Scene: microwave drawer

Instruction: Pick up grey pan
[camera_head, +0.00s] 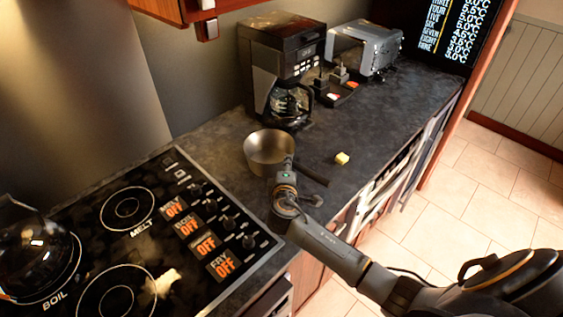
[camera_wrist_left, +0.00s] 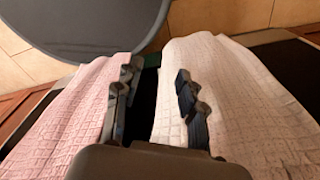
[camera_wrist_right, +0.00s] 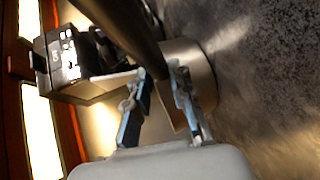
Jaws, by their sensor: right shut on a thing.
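The grey pan (camera_head: 255,157) is a small metal pan on the dark counter, with a dark handle (camera_head: 316,177) pointing right. My right gripper (camera_head: 283,172) is at the pan's near side, close to where the handle joins. In the right wrist view, the fingers (camera_wrist_right: 163,88) are closed on the pan (camera_wrist_right: 201,82) near the dark handle (camera_wrist_right: 122,25).
The stove (camera_head: 153,238) with a glass kettle (camera_head: 33,250) is left of the pan. A coffee maker (camera_head: 262,75) and toaster (camera_head: 368,48) stand behind. A yellow piece (camera_head: 342,158) lies right. Pale towels (camera_wrist_left: 240,90) hang by my left gripper.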

